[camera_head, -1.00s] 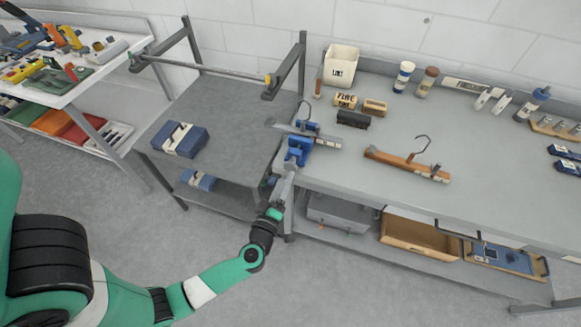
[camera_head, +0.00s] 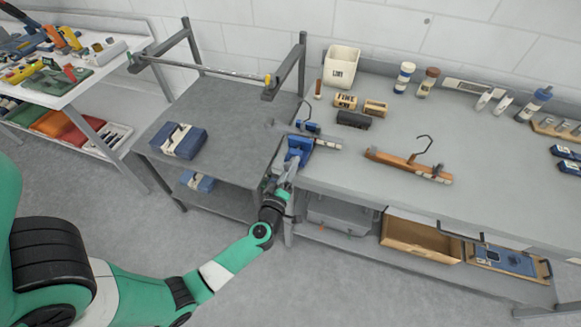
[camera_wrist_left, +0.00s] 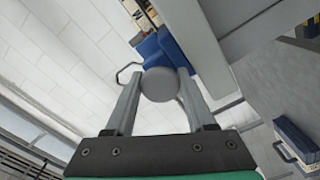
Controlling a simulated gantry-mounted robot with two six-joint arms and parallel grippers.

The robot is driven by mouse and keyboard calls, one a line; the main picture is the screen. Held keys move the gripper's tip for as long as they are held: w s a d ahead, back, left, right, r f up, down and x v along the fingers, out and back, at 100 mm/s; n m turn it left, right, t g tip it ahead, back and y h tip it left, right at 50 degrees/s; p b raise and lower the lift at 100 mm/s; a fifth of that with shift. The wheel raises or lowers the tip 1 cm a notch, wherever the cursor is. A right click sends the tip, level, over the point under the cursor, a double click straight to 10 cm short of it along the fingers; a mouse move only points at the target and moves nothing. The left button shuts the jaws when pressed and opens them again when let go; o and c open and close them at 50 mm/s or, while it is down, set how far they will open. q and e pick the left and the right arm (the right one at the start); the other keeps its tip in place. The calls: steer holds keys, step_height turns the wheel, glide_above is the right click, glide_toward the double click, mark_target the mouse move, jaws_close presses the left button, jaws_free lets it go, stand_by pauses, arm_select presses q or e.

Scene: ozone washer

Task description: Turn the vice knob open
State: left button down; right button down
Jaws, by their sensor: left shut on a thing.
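The blue vice (camera_head: 299,147) is at the near left corner of the right workbench; it also shows in the left wrist view (camera_wrist_left: 158,48). Its grey round knob (camera_wrist_left: 159,84) faces my left gripper in the left wrist view. My left gripper (camera_head: 286,178) reaches up to the vice from the front. In the left wrist view its two fingers (camera_wrist_left: 158,90) lie on either side of the knob and are shut on it. In the head view the fingers largely hide the knob. My right gripper is not in view.
Blocks, a white bin (camera_head: 341,67) and bottles stand farther back. A grey side table (camera_head: 222,132) with a blue packet adjoins on the left.

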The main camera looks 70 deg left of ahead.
arm_select(q)
steer(key=shift+n, duration=0.3)
steer(key=shift+n+p, duration=0.35)
steer(key=shift+n, duration=2.35)
steer(key=c, duration=0.6)
jaws_free()
steer(key=shift+o, duration=0.2)
